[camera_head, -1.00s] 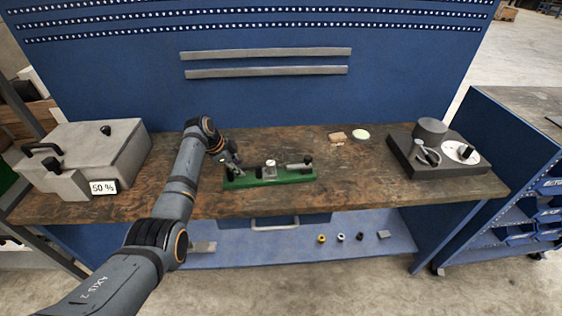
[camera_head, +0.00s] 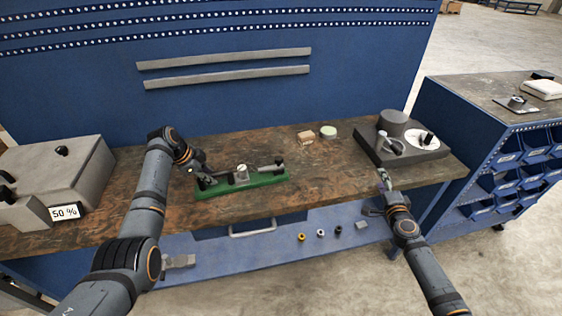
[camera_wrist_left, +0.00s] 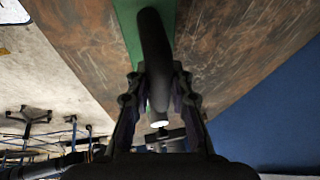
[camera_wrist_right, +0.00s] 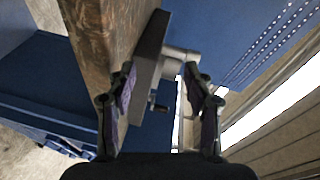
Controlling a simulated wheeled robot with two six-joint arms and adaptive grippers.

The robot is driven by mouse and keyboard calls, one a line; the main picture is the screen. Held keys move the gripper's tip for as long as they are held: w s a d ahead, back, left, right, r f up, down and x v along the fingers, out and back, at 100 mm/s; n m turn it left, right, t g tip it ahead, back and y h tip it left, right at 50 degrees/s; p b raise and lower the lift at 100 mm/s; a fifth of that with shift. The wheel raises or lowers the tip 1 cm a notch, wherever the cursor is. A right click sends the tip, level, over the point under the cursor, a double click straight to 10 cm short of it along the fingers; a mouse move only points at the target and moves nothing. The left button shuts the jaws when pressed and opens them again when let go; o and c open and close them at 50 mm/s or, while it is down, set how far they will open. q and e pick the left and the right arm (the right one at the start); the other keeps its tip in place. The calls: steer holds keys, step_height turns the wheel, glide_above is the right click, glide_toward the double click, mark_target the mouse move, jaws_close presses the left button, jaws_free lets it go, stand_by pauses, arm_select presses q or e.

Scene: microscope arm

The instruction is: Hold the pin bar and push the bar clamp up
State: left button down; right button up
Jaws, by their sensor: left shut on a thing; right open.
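A green fixture base (camera_head: 225,192) lies on the bench. It carries a small pale block (camera_head: 242,173) near its middle and a dark-knobbed part (camera_head: 279,163) at its right end. My left gripper (camera_head: 203,178) is at the fixture's left end. In the left wrist view it is shut on a dark, round-ended bar (camera_wrist_left: 152,45), apparently the pin bar, above the green base. Which part is the bar clamp I cannot tell. My right gripper (camera_head: 383,175) is open and empty at the bench's front edge, right of the fixture; its fingers show apart in the right wrist view (camera_wrist_right: 160,78).
A dark grey device (camera_head: 370,147) with a cylinder and white dial stands behind my right gripper. A grey box (camera_head: 60,175) with a "50 %" sign is at the left. A small tan block (camera_head: 306,137) and a pale green disc (camera_head: 328,132) lie behind the fixture.

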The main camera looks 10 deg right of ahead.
mark_target(281, 161)
steer(key=a+m+y, duration=0.1)
steer(key=a+m, duration=0.1)
steer(key=a, duration=0.3)
steer(key=a+m+y, duration=0.2)
steer(key=a, duration=0.2)
steer(key=w+a+m+y, duration=0.1)
steer(key=a+m+y, duration=0.1)
steer(key=a, duration=0.3)
steer(key=shift+a+r+m, duration=0.3)
steer(key=shift+a, duration=0.05)
steer(key=a+r+m+y, duration=0.1)
steer(key=a+m, duration=0.1)
steer(key=a, duration=0.2)
steer(key=s+a+r+m+y, duration=0.1)
steer(key=a+m+y, duration=0.1)
steer(key=a, duration=0.3)
steer(key=a+r+m+y, duration=0.1)
steer(key=a+m+y, duration=0.1)
steer(key=a, duration=0.3)
steer(key=shift+s+m, duration=0.15)
steer(key=shift+m, duration=0.45)
steer(key=x, duration=1.2)
steer(key=shift+a+f, duration=0.1)
steer(key=shift+a, duration=0.1)
steer(key=shift+s, duration=0.1)
jaws_close()
